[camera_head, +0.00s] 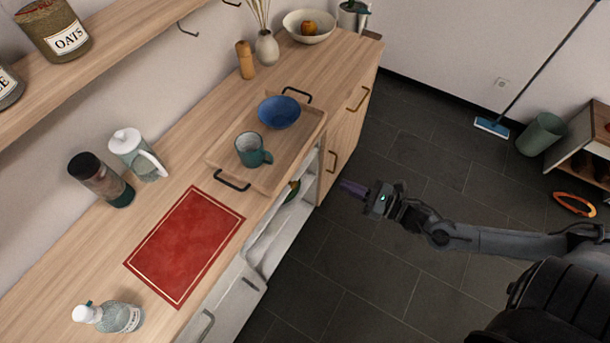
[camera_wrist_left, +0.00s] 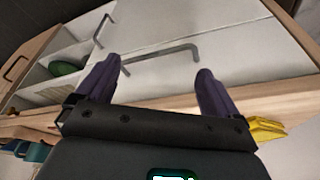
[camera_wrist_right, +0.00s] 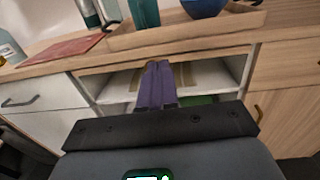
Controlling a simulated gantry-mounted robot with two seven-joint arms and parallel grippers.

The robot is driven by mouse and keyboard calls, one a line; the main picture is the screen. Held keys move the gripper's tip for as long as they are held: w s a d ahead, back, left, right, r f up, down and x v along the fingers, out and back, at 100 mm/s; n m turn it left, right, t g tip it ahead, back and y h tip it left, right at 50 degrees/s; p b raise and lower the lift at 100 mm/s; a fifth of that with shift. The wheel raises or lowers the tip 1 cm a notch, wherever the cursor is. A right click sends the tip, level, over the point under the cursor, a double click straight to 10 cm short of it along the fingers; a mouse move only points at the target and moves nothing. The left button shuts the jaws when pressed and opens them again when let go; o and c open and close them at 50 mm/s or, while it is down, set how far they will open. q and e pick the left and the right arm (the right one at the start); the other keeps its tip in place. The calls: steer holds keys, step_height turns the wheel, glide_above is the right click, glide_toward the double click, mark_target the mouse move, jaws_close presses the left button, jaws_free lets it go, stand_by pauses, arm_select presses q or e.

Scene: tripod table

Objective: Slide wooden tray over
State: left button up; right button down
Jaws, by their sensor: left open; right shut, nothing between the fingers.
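The wooden tray (camera_head: 218,151) lies on the counter, with black handles at its two ends. A teal mug (camera_head: 250,150) and a blue bowl (camera_head: 279,112) stand in it. My right gripper (camera_head: 349,187) is shut and empty, out over the floor in front of the counter, apart from the tray. In the right wrist view its purple fingers (camera_wrist_right: 156,86) are together, below the tray's front edge (camera_wrist_right: 187,31). My left gripper (camera_wrist_left: 157,82) is open and empty, facing the cabinet front; it is not visible in the head view.
A red mat (camera_head: 186,243) lies left of the tray. A glass pitcher (camera_head: 138,155), a dark-lidded bottle (camera_head: 101,180) and a soap bottle (camera_head: 107,316) stand on the counter. A wooden mill (camera_head: 246,60), vase (camera_head: 266,48) and white bowl (camera_head: 309,27) stand behind the tray.

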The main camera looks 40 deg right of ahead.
steer(key=b, duration=0.2)
glide_toward(295, 164)
steer(key=x, duration=0.5)
steer(key=shift+w+f, duration=0.1)
steer(key=shift+f, duration=0.05)
steer(key=shift+x, duration=0.75)
